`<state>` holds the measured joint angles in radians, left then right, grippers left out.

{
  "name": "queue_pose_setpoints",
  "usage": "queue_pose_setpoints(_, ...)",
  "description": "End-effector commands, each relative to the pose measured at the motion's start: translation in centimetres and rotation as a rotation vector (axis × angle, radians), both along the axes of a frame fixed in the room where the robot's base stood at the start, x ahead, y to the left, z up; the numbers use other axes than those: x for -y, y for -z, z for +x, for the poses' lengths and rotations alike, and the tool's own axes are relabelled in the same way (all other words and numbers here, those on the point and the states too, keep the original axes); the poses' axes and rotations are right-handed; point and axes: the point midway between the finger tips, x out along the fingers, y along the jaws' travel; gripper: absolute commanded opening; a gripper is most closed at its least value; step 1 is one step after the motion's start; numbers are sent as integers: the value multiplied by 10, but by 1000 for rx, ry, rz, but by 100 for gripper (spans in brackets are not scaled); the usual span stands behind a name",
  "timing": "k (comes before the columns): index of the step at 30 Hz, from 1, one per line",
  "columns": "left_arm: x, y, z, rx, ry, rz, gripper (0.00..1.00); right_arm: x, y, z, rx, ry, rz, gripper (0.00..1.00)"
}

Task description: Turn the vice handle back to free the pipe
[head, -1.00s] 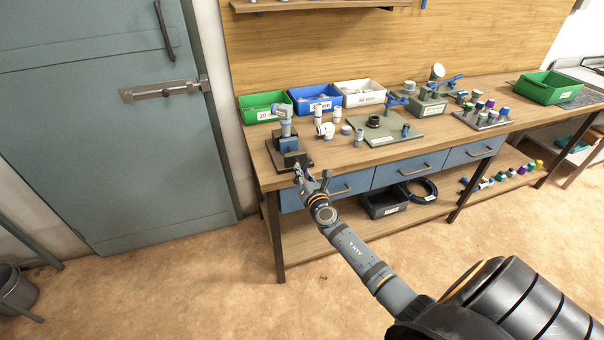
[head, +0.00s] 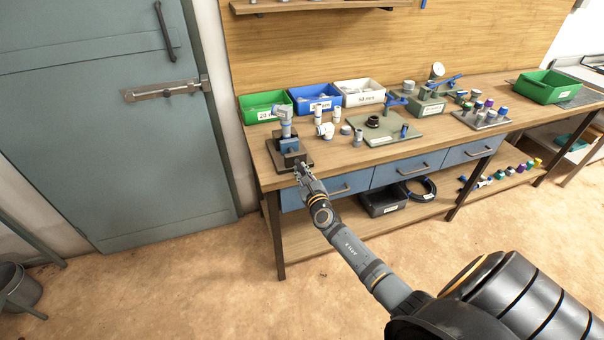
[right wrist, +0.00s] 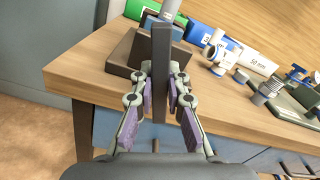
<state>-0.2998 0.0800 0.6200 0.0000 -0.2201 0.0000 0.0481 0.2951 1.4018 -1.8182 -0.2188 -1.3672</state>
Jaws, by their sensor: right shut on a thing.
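The vice (head: 290,147) stands at the left end of the workbench, dark with a blue part. A grey pipe (head: 284,127) with a blue-and-grey fitting on top stands upright in it. My right gripper (head: 299,170) is at the bench's front edge, just in front of the vice. In the right wrist view, the vice handle (right wrist: 161,60) is a dark flat bar standing upright between the purple-padded fingers of my right gripper (right wrist: 160,98), which is shut on it. The bar hides part of the vice and pipe behind it. My left gripper is out of view.
Green (head: 266,106), blue (head: 315,103) and white (head: 361,93) bins stand behind the vice. White fittings (head: 325,130) and a green plate (head: 385,130) lie to its right. Blue drawers (head: 340,188) are under the bench top. The floor in front is clear.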

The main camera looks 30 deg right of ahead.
Motion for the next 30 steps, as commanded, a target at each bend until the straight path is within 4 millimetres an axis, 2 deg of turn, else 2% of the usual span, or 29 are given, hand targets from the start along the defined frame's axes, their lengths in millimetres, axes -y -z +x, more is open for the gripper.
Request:
queue_pose_setpoints(4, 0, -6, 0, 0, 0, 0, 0, 0, 0, 0, -44, 0, -175, 0)
queue_pose_setpoints(11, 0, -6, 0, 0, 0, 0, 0, 0, 0, 0, -48, 0, -190, 0)
queue_pose_setpoints(18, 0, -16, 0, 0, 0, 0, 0, 0, -1, 0, -125, -1, -511, 0)
queue_pose_setpoints(26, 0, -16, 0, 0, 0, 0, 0, 0, 0, 0, -130, -1, -534, 0)
queue_pose_setpoints(30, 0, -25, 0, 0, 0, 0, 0, 0, -2, 0, -183, -1, -749, 0)
